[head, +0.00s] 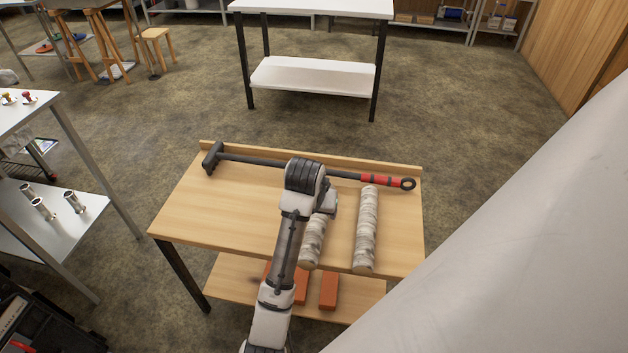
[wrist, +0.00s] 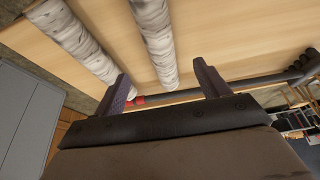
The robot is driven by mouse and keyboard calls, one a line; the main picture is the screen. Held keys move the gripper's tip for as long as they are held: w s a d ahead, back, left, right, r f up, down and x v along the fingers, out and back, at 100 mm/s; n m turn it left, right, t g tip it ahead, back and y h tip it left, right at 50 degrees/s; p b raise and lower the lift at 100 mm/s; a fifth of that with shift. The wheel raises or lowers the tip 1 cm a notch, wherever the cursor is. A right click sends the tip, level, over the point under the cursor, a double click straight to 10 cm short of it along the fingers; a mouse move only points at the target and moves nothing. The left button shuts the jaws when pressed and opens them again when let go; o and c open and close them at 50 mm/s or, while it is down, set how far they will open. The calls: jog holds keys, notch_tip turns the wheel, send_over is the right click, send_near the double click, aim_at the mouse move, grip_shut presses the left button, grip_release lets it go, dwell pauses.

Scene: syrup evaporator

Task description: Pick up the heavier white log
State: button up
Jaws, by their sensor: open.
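Two white birch-bark logs lie side by side on a wooden table. The left log (head: 313,243) is partly hidden behind my arm and gripper in the head view; the right log (head: 367,228) is fully visible. My gripper (head: 328,206) is over the far part of the left log. In the wrist view my gripper (wrist: 163,80) is open and empty, with the left log (wrist: 152,35) between its fingers in the picture and the right log (wrist: 78,42) outside them. I cannot tell whether the fingers reach down beside the log, nor which log weighs more.
A long black tool with a red grip (head: 380,181) lies along the table's raised back edge. The wooden table (head: 215,215) is bare on the left. Orange blocks (head: 328,291) sit on its lower shelf. A metal table (head: 72,225) with small cylinders stands left; a white table (head: 312,8) stands behind.

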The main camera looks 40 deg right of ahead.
aim_at(317, 219)
jog(key=p+x, duration=0.1)
jog(key=x, duration=1)
jog(key=shift+d+f+p, duration=0.15)
jog(key=shift+p, duration=0.15)
jog(key=shift+w, duration=0.1)
jog(key=c, duration=1.6)
